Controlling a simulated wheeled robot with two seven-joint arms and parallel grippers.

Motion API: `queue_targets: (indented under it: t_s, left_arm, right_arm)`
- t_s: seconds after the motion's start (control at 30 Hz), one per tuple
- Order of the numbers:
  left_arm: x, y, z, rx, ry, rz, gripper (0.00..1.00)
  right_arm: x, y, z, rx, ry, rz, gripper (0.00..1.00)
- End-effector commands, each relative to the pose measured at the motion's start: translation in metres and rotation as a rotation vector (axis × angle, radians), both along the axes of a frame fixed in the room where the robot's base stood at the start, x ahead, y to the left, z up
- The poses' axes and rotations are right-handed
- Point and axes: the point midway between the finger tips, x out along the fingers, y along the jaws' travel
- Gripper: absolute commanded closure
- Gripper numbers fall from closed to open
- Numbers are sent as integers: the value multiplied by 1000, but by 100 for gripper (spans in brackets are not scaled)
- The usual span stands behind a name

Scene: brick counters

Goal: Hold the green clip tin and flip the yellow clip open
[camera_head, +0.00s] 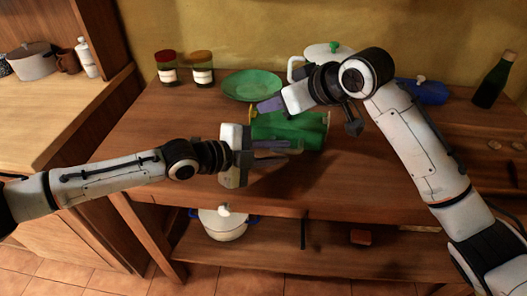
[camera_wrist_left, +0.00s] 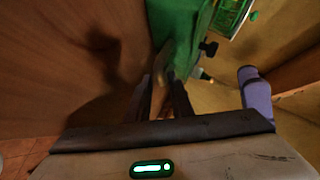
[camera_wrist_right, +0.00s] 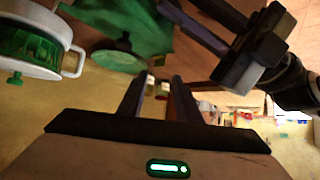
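The green clip tin (camera_head: 308,130) lies on the wooden counter, and it also shows at the top of the left wrist view (camera_wrist_left: 178,22) and of the right wrist view (camera_wrist_right: 112,14). A small part of the yellow clip (camera_head: 252,114) shows at the tin's left end. My left gripper (camera_head: 286,150) is in front of the tin's near left side, its fingers apart; I cannot tell whether they touch the tin. My right gripper (camera_head: 262,105) is above the tin's left end, close to the clip, with an empty gap between its fingers (camera_wrist_right: 158,92).
A green plate (camera_head: 251,84) lies behind the tin. A white pot (camera_head: 318,52), two jars (camera_head: 202,68), a blue pot (camera_head: 427,92) and a dark bottle (camera_head: 493,82) stand along the back. The counter's left part is clear. My two grippers are close together.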

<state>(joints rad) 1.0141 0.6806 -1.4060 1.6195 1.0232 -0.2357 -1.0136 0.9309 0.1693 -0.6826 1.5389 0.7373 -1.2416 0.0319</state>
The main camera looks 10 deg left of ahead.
Motion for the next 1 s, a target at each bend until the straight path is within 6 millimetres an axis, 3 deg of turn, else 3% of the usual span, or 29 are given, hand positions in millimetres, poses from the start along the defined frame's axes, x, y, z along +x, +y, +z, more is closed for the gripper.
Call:
queue_targets:
  t_s: [0.4, 0.53, 0.67, 0.83, 1.0]
  left_arm:
    - [6, -8, -4, 0, 0, 0, 80]
    - [6, -8, -4, 0, 0, 0, 98]
    - [6, -8, -4, 0, 0, 0, 100]
    - [6, -8, -4, -1, -1, 0, 100]
    - [6, -8, -4, -1, -1, 0, 100]
  right_arm:
    - [0, 0, 0, 0, 0, 0, 69]
    - [0, 0, 0, 0, 0, 0, 69]
    - [0, 0, 0, 0, 0, 0, 69]
    - [6, -6, 5, 23, 60, -54, 97]
    - [16, -26, 16, 104, 287, -250, 100]
